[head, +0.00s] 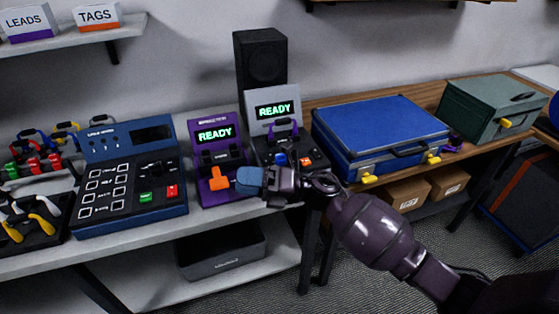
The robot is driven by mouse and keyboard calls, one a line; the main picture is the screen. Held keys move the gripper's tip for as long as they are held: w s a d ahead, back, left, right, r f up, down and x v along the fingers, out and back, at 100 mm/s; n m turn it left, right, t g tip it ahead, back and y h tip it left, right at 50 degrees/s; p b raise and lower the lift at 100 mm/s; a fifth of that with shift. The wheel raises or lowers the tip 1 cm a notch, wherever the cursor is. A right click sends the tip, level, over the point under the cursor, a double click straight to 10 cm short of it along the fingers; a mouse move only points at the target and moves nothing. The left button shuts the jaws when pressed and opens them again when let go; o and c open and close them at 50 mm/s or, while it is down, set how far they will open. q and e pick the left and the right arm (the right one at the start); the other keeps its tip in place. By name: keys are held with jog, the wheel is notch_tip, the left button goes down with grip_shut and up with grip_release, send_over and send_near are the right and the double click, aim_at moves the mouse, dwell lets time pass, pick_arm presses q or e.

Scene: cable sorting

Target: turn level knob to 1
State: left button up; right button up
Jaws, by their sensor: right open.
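No label reading "level" can be made out, so I cannot tell which control is the level knob. A purple device (209,157) with a lit READY screen stands on the bench and has an orange T-shaped control (218,179) on its front. A grey and black device (268,128) beside it also reads READY and has a purple handle and small blue and orange controls. My right gripper (245,181) is open, in front of the gap between these devices, just right of the orange control. Its blue-grey tip hides part of the purple device. My left gripper is not in view.
A dark blue console (128,180) with square buttons stands left of the purple device. A blue case (381,131) lies on the wooden bench to the right, beside a green box (492,106). A black speaker (261,62) stands behind. Racks of cables and tools are far left.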

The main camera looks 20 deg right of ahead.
notch_tip(320, 180, down, 2)
jog(key=w+a+n+g+h+b, duration=0.2)
jog(key=w+n+g+h, duration=0.15)
jog(key=n+g, duration=0.45)
jog(key=n+t+h+b, duration=0.2)
jog(key=n+h+b, duration=0.45)
jog(key=h, duration=0.95)
send_near(281, 155)
jog(key=shift+w+d+n+p, duration=0.1)
jog(key=shift+w+n+p, duration=0.05)
jog(key=shift+n+p, duration=0.65)
notch_tip(281, 155, down, 9)
jog(key=shift+f+b, duration=0.25)
jog(key=shift+b, duration=0.25)
jog(key=shift+f, duration=0.55)
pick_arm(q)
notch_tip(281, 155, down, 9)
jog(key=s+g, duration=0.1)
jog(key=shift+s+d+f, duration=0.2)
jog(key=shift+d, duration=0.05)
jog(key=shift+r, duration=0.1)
pick_arm(e)
jog(key=c, duration=0.9)
